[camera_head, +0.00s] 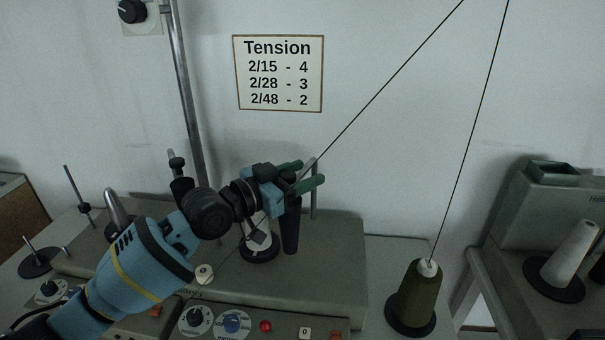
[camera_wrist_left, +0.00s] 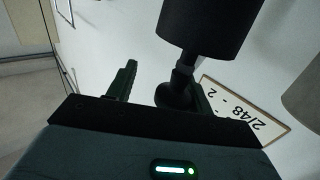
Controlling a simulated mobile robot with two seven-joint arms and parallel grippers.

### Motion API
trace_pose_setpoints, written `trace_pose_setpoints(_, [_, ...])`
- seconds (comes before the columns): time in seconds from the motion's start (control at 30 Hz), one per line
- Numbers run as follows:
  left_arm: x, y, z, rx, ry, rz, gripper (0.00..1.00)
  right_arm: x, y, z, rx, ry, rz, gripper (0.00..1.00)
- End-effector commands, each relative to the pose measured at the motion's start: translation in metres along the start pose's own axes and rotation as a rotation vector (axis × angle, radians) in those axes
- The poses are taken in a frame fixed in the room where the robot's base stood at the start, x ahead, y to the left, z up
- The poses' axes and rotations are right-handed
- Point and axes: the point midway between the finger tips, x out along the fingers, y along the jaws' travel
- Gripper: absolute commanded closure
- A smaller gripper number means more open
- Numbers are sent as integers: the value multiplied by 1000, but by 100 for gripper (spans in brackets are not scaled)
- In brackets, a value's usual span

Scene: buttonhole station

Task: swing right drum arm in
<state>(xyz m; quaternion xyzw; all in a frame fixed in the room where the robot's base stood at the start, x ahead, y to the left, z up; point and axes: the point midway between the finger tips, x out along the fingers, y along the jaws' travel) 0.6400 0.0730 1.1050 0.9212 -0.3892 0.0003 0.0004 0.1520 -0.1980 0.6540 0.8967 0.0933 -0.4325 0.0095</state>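The right drum arm shows in the head view as a dark upright cylinder (camera_head: 290,228) on the grey machine, just below my left gripper. In the left wrist view I take the black drum (camera_wrist_left: 208,28), with its thin neck and rounded knob (camera_wrist_left: 175,94), to be the same part. My left gripper (camera_head: 308,175) is open, its green fingers apart. In the wrist view the knob lies by the right-hand finger of the gripper (camera_wrist_left: 158,88); I cannot tell whether they touch. A similar dark cylinder with a knob (camera_head: 181,187) stands further left. My right gripper is not in view.
The grey machine (camera_head: 335,270) has dials and a red button on its front. A green thread cone (camera_head: 418,295) stands right of it, with thread rising. Another machine with a white cone (camera_head: 570,255) is far right. A tension sign (camera_head: 278,73) hangs behind.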

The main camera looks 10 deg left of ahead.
Motion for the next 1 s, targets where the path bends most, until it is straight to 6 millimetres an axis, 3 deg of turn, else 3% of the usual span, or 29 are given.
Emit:
trace_pose_setpoints(0.5, [-68, 0, 1, 1, 0, 0, 50, 3, 0, 8, -1, -13, -2, 100])
trace_pose_setpoints(1.0, [-76, 0, 0, 1, 1, 0, 50, 6, 1, 1, -3, 1, -1, 100])
